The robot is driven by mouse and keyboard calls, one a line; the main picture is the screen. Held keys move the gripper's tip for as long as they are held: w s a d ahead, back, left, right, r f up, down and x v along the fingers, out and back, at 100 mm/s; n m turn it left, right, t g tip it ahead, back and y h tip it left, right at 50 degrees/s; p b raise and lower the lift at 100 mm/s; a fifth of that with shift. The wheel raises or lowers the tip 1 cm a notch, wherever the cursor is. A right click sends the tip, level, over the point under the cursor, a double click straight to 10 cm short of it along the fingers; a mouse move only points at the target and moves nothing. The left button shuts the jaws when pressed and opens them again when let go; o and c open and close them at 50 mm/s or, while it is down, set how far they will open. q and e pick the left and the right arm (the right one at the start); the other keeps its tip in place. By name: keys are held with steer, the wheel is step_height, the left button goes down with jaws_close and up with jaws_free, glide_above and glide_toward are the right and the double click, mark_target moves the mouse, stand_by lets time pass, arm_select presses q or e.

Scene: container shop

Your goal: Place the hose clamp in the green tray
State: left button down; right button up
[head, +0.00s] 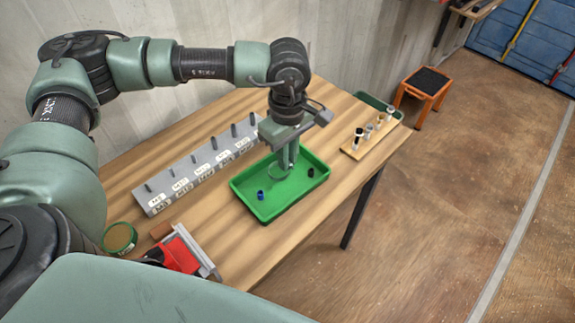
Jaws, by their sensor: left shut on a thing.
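The green tray (285,200) lies on the wooden table. My left gripper (286,165) points down over the tray's back part. It is shut on the hose clamp (278,180), a thin ring that shows just below and left of the fingers. The ring appears over the tray's inside; I cannot tell whether it touches the floor. A small blue piece (261,195) and a small black piece (311,172) are in the tray. My right gripper is not in view.
A grey rack with pegs and labels (190,176) stands behind and left of the tray. A red-and-grey device (182,253) and a round green container (119,238) are at the near left. A wooden holder with small bottles (352,152) and another green tray (385,106) are at right.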

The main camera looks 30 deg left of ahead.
arm_select(q)
steer(key=shift+f, duration=0.4)
step_height(320, 180, down, 4)
steer(key=shift+r+p, duration=0.15)
steer(key=shift+p, duration=0.3)
steer(key=shift+f+b, duration=0.2)
steer(key=shift+b, duration=0.1)
steer(key=c, duration=1.4)
jaws_free()
steer(key=shift+r, duration=0.1)
steer(key=shift+c, duration=0.2)
